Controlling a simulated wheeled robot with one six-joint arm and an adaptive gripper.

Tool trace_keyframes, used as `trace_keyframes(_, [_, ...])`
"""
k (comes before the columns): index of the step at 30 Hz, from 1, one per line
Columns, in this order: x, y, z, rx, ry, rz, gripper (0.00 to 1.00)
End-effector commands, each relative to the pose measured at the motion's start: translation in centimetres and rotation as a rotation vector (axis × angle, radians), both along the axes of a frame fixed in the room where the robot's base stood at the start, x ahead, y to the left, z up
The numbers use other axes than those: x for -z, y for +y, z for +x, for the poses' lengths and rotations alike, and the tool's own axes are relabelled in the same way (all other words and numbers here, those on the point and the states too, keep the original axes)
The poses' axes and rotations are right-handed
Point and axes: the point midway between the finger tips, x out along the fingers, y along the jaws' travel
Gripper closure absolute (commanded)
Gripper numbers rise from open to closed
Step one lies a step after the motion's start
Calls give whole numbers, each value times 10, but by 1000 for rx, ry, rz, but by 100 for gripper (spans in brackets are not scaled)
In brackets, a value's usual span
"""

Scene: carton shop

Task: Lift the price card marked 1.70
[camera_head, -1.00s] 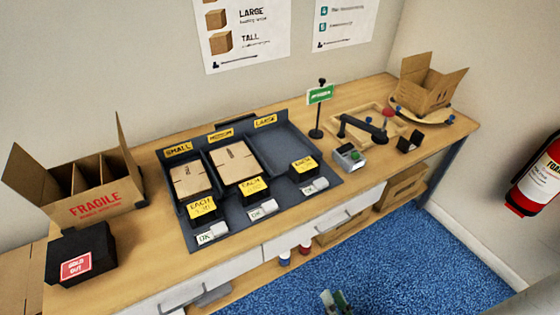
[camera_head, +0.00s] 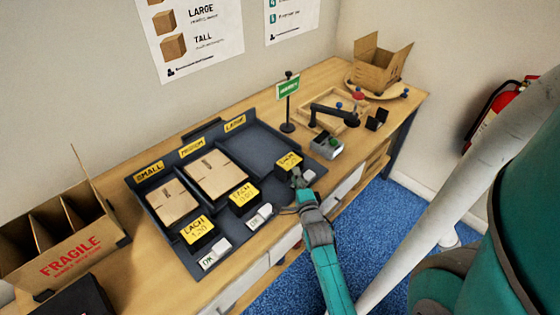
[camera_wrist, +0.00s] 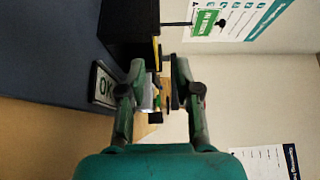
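Three yellow price cards sit on black blocks along the front of the dark tray (camera_head: 262,200). The left card (camera_head: 197,230) seems to read 1.20. The middle card (camera_head: 243,193) and the right card (camera_head: 287,161) are too small to read surely, so I cannot tell which is marked 1.70. My gripper (camera_head: 299,183) is just in front of the right card's block. In the wrist view my gripper (camera_wrist: 162,92) has its fingers apart, with a thin yellow-brown edge showing between or beyond them. The black block (camera_wrist: 128,28) is beside it; contact is unclear.
White OK tags stand before the blocks; one shows near my gripper in the wrist view (camera_wrist: 103,85). A green sign on a stand (camera_head: 288,88) and a small grey device (camera_head: 328,146) are behind and right. Flat cartons (camera_head: 215,175) fill two bays; the right bay is empty.

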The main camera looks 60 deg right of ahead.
Motion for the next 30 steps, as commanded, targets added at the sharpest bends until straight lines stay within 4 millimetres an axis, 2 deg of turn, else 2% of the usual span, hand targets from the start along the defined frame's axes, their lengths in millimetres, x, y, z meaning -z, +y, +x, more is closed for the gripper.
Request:
trace_keyframes(9, [0,-30,30,-1,1,-2,68])
trace_keyframes(16, [1,-38,39,-1,1,-1,68])
trace_keyframes(24, [5,-61,66,-1,1,-2,68])
trace_keyframes(30, [5,-70,74,-2,1,-1,68])
